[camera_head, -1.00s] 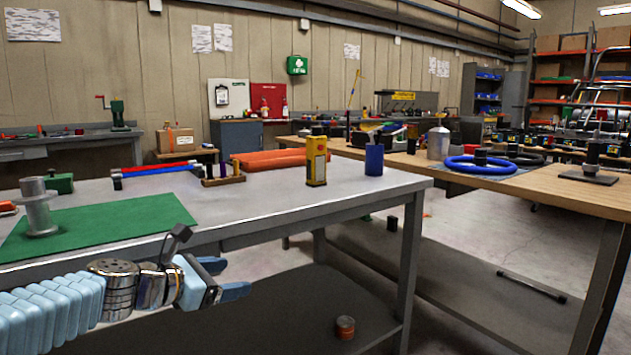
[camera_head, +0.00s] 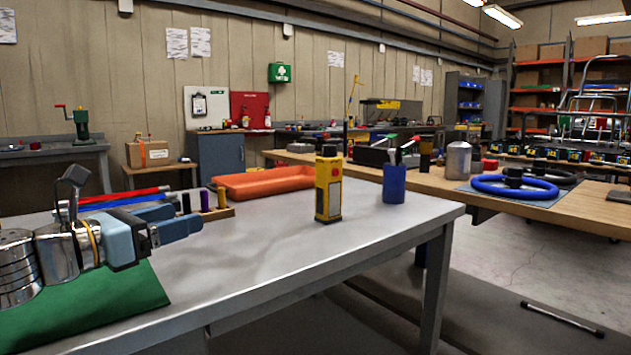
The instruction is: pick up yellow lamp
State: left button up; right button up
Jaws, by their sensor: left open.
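The yellow lamp (camera_head: 328,189) is a boxy upright yellow body with a dark top and a small red mark. It stands on the grey metal table (camera_head: 270,250), near its right part. My left gripper (camera_head: 185,220) comes in from the left over the table, with blue fingers pointing right towards the lamp. It is open and empty, well apart from the lamp. My right gripper is not in view.
A blue cup (camera_head: 394,184) with tools stands close to the right of the lamp. An orange tray (camera_head: 262,182) lies behind and left of it. A wooden block with pegs (camera_head: 213,213) sits just beyond my fingers. The table top before the lamp is clear.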

aim_at(329, 188)
jog(key=i+l+u, duration=0.15)
jog(key=i+l, duration=0.35)
jog(key=i+l+u, duration=0.1)
jog(key=i+l, duration=0.35)
jog(key=l, duration=0.2)
